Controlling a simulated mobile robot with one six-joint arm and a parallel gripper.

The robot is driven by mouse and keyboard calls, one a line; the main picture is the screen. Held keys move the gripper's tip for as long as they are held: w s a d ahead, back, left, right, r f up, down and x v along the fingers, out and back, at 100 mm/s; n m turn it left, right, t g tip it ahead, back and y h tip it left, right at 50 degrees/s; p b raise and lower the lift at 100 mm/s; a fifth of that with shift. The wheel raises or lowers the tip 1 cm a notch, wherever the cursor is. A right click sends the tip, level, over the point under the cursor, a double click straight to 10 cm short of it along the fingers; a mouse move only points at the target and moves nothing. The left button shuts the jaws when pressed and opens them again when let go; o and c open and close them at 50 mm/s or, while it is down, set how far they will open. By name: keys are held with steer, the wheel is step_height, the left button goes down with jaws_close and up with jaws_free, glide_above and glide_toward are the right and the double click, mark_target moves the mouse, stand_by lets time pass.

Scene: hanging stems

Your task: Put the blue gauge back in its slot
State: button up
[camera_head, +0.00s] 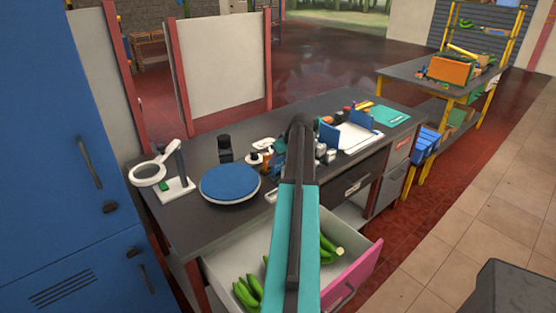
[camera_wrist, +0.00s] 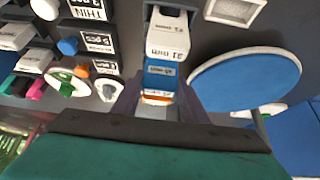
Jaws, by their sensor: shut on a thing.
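In the wrist view my gripper (camera_wrist: 160,91) has its two dark fingers on either side of a blue gauge (camera_wrist: 160,79) with a white printed label, and is shut on it. A white block marked in mm (camera_wrist: 168,42) stands right beyond the blue gauge, and an orange-and-white edge (camera_wrist: 157,98) shows on the near side. I cannot tell whether these touch the gauge. No empty slot can be made out. In the head view my teal arm hides the gripper and the gauge.
Several labelled blocks and small items crowd beside the gripper. An open drawer (camera_head: 362,277) with green bananas is below.

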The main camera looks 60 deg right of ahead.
steer(key=shift+f+b, duration=0.4)
steer(key=shift+f, duration=0.2)
steer(key=o, duration=1.5)
steer(key=shift+c, duration=0.2)
steer(key=b+v, duration=0.3)
steer(key=v, duration=1)
steer(key=shift+s+r, duration=0.2)
steer(key=shift+r, duration=0.1)
